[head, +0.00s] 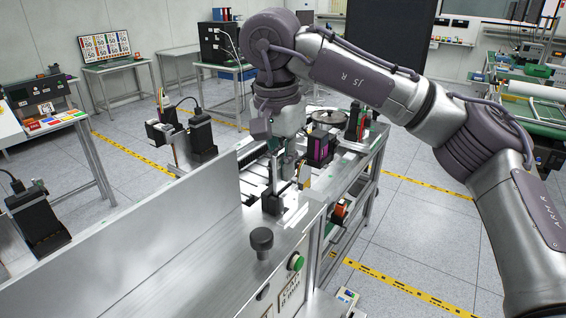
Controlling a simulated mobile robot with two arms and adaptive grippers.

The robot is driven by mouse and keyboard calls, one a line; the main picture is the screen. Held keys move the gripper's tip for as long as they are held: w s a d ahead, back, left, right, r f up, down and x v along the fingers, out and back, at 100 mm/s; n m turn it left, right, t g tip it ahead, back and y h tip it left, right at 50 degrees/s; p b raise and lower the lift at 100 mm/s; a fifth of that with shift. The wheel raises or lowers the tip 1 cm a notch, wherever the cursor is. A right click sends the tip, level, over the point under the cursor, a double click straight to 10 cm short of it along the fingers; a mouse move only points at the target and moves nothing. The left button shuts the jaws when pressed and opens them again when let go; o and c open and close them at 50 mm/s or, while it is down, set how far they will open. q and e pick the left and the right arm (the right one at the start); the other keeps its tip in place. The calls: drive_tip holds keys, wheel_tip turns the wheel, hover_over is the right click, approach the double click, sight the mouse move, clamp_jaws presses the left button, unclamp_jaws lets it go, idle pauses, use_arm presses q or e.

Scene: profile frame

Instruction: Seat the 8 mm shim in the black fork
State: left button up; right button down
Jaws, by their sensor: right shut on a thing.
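My right arm comes in from the right, and its gripper (284,168) points down over the metal bench. The gripper is shut on a small, thin piece, which I take for the shim; its fingers largely hide it and its thickness cannot be read. A small black block, which looks like the black fork (272,204), stands on the bench just below the fingertips. I cannot tell whether the held piece touches the fork or is inside its slot. My left gripper is not in view.
A tall metal plate (150,235) stands along the left of the bench. A black knob (262,239) and a green button (296,262) are at the front. A black device with a magenta panel (319,148) stands behind, right of the gripper.

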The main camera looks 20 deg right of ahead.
sight(283, 150)
drive_tip(key=shift+f+b, duration=0.75)
drive_tip(key=shift+f, duration=0.35)
drive_tip(key=shift+s+f, duration=0.15)
drive_tip(key=shift+f, duration=0.15)
drive_tip(key=shift+r+p, duration=0.3)
drive_tip(key=shift+r, duration=0.15)
idle(1.3)
drive_tip(key=shift+f, duration=0.45)
idle(0.6)
drive_tip(key=shift+r, duration=0.25)
drive_tip(key=shift+r, duration=0.1)
drive_tip(key=shift+r+p, duration=2.9)
drive_tip(key=shift+r, duration=0.55)
